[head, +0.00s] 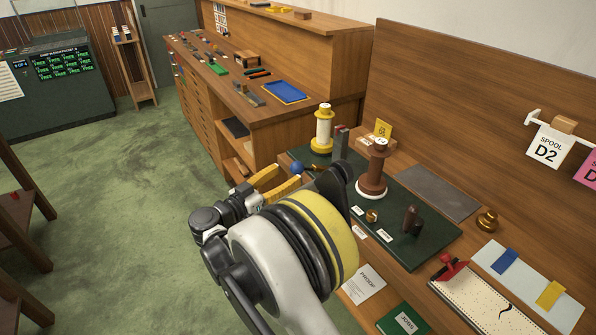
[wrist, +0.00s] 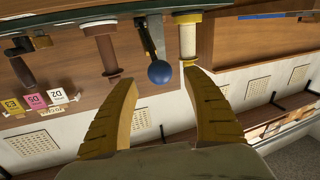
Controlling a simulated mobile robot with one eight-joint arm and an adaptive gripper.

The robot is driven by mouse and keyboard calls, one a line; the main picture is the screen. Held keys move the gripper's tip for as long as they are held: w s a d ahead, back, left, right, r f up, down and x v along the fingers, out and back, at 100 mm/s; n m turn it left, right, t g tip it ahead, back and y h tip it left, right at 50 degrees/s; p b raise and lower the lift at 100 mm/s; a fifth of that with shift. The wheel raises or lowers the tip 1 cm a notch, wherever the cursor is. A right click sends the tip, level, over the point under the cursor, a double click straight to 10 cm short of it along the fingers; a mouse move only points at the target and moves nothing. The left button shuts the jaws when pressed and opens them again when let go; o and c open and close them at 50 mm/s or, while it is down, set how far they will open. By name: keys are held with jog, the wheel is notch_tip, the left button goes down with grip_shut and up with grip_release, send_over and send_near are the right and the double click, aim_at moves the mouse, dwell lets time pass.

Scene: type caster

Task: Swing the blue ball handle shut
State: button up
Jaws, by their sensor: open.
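The blue ball handle shows in the head view (head: 297,167) as a small blue ball just beyond my gripper's fingertips. In the wrist view, the ball (wrist: 159,72) sits at the end of a dark lever (wrist: 148,38). My gripper (head: 287,175) has yellow fingers, spread apart and empty. In the wrist view, the ball appears between the two open fingertips; whether they touch it I cannot tell. The lever's mount is partly hidden in the head view by my arm and nearby parts.
A yellow-based spool (head: 323,130) and a brown spool (head: 373,170) stand close to the handle on a dark green mat (head: 432,250). A wooden cabinet with a blue tray (head: 285,92) is behind. The green floor at left is open.

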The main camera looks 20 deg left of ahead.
aim_at(293, 168)
jog(key=shift+b+x, duration=0.5)
jog(key=shift+x, duration=1.85)
grip_shut()
jog(key=shift+w+d+r+p, duration=0.1)
jog(key=shift+d+r+p, duration=0.05)
jog(key=shift+r+p, duration=0.3)
jog(key=w+d+r+g+p, duration=0.1)
jog(key=r+p, duration=0.1)
jog(key=w+d+r+g+y+p, duration=0.1)
jog(key=w+r+g+p, duration=0.1)
jog(key=p, duration=0.1)
jog(key=w+d+r+m+g+y+p, duration=0.1)
jog(key=r+p, duration=0.1)
jog(key=p, duration=0.1)
jog(key=shift+w+d+r+g, duration=0.2)
jog(key=shift+d+r+g, duration=0.1)
jog(key=shift+d+g, duration=0.1)
jog(key=w+d+r+m+g+y+p, duration=0.1)
jog(key=w+d+r+g+y+p, duration=0.1)
jog(key=w+d+g+y+p, duration=0.2)
jog(key=shift+w+d+g+y+p, duration=0.3)
jog(key=shift+w+d+g+p, duration=0.4)
jog(key=shift+w+d+p, duration=0.8)
jog(key=shift+w+a+r+b, duration=0.15)
jog(key=shift+w+a+b, duration=0.1)
jog(key=shift+w+b, duration=0.15)
